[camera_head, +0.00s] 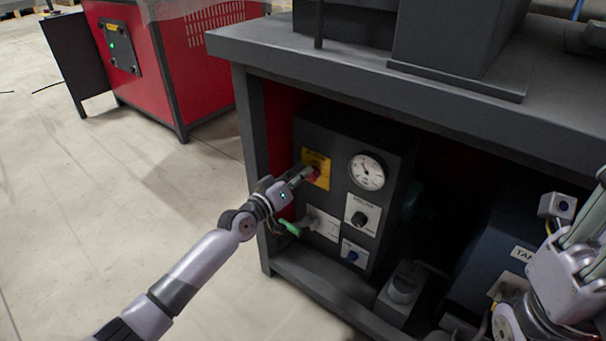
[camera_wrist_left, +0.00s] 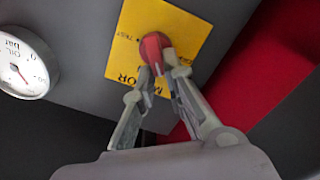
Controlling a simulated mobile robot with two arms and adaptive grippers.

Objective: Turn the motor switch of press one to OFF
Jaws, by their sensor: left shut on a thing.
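The motor switch is a red knob (camera_wrist_left: 155,46) on a yellow plate (camera_head: 322,161) on the dark control panel (camera_head: 331,138) under the bench. The plate also shows in the left wrist view (camera_wrist_left: 192,32), with its lettering partly covered by my fingers. My left gripper (camera_head: 312,174) reaches in from the left. Its fingers are shut on the red knob, one on each side, as the left wrist view (camera_wrist_left: 160,68) shows. The knob's exact pointing is hard to read. My right gripper (camera_head: 583,225) is at the right edge, partly cut off, and its fingertips are unclear.
A pressure gauge (camera_head: 367,172), a black knob (camera_head: 360,218) and a blue knob (camera_head: 352,255) sit on the same panel. A green-handled part (camera_head: 290,228) sticks out just below my left wrist. The bench top (camera_head: 300,55) overhangs the panel.

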